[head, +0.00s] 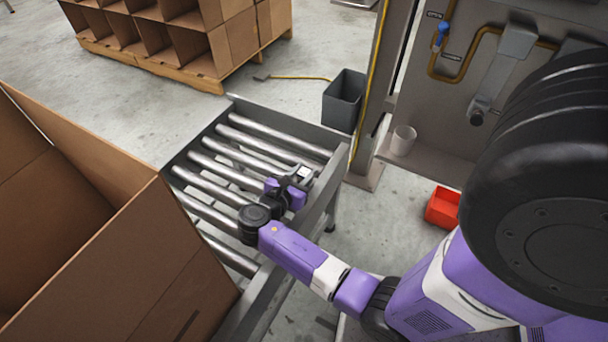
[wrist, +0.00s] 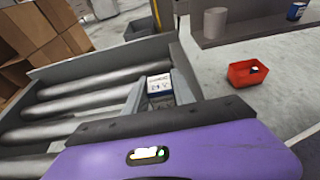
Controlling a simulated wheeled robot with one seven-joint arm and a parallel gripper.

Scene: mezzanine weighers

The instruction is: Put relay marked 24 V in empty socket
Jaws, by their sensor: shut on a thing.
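My gripper (head: 300,176) is over the roller conveyor in the head view. In the wrist view my gripper (wrist: 159,92) is shut on a small relay-like block (wrist: 158,84) with a pale top and dark print. The print is too small to read, so I cannot tell whether it says 24 V. The block is held above the rollers, near the conveyor's side rail. No socket can be made out in either view.
The roller conveyor (head: 222,180) stands between a large open cardboard box (head: 120,265) and a grey panel with pipes (head: 440,110). A red bin (head: 442,208) holds a small dark item (wrist: 256,70). A grey waste bin (head: 344,100) and a pale cup (head: 403,140) are beyond.

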